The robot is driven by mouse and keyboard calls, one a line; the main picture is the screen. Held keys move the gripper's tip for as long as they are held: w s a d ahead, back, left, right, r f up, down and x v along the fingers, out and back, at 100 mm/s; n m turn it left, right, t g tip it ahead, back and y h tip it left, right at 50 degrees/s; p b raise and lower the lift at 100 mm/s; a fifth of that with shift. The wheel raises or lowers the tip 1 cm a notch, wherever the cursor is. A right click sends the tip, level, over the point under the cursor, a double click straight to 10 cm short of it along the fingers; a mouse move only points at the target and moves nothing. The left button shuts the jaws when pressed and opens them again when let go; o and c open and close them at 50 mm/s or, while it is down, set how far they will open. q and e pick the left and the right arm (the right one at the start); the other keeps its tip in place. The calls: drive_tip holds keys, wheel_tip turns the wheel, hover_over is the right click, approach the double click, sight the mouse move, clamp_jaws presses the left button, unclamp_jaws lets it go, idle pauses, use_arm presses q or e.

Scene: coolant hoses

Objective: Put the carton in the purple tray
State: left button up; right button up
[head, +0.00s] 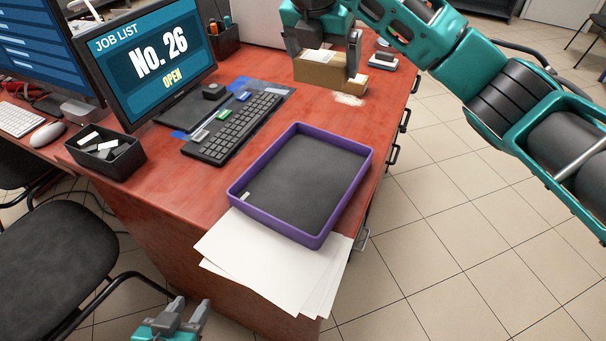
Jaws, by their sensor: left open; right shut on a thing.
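The brown carton (318,74) is at the far right part of the red desk. My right gripper (324,66) is shut on it, with one finger at each end. I cannot tell whether the carton touches the desk. The purple tray (325,239) lies on the near part of the desk, in front of the carton, with a dark grey floor. The tray is empty apart from a small white label at its left corner. My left gripper (188,314) is open and empty at the bottom of the view, low beside the desk.
White paper sheets (268,264) stick out from under the tray over the desk's front edge. A keyboard (233,127), a monitor (150,62) and a black bin (105,154) stand left of the tray. Small items (383,60) lie right of the carton. Desk between carton and tray is mostly clear.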

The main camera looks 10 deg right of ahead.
sight(323, 76)
wheel_tip(323, 76, down, 4)
drive_tip(key=shift+r+b, duration=0.25)
drive_tip(key=shift+b, duration=0.4)
wheel_tip(323, 76, down, 11)
drive_tip(key=shift+f+b, duration=0.2)
drive_tip(key=shift+b, duration=0.2)
wheel_tip(323, 76, down, 5)
drive_tip(key=shift+b, duration=0.3)
use_arm(q)
drive_tip(key=shift+w+d+f, duration=0.35)
drive_tip(key=shift+d+f, duration=0.05)
drive_tip(key=shift+d, duration=0.2)
use_arm(e)
drive_tip(key=o, duration=0.6)
drive_tip(key=shift+f, duration=0.1)
drive_tip(key=shift+o, duration=0.5)
use_arm(q)
drive_tip(key=shift+f, duration=0.1)
